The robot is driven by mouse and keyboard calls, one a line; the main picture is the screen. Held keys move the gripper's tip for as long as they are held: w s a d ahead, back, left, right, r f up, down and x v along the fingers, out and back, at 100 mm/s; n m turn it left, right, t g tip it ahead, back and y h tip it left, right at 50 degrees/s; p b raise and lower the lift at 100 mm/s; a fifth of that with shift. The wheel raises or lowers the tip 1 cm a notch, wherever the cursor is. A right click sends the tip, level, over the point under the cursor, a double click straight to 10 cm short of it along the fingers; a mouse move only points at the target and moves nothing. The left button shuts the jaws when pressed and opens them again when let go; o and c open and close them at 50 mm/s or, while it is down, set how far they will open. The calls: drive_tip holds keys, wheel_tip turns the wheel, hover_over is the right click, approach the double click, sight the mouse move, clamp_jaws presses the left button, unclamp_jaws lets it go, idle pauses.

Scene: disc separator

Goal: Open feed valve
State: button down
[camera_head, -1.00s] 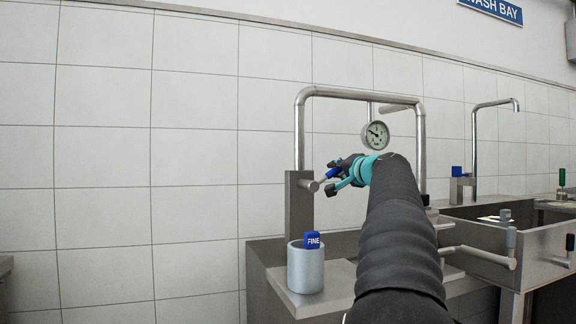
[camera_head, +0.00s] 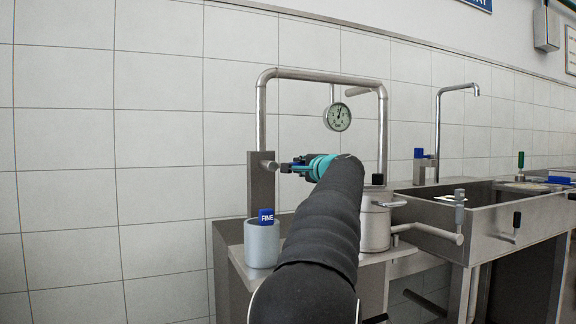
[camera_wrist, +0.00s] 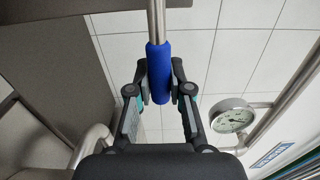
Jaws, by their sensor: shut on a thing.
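The feed valve's lever shows in the wrist view as a steel rod (camera_wrist: 156,22) ending in a blue grip (camera_wrist: 158,72). My gripper (camera_wrist: 159,86) is shut on the blue grip, with one finger on each side. In the head view my gripper (camera_head: 290,168) is at the left post of the pipe frame, where the lever's pivot (camera_head: 268,166) sticks out. The lever is mostly hidden there by my fingers; only a bit of blue shows. A round gauge (camera_head: 338,117) hangs from the pipe frame (camera_head: 322,76); it also shows in the wrist view (camera_wrist: 232,115).
A grey cup (camera_head: 262,245) with a blue "FINE" tag stands below my gripper on a steel shelf. A steel pot (camera_head: 375,222) stands right of my arm. A sink (camera_head: 470,222) with a tall tap (camera_head: 438,125) lies farther right. The tiled wall is close behind.

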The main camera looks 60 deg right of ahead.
drive_tip(key=shift+d+f, duration=0.1)
drive_tip(key=c, duration=1)
unclamp_jaws()
drive_tip(key=shift+c, duration=0.2)
drive_tip(key=v, duration=1.2)
drive_tip(key=shift+w, duration=0.15)
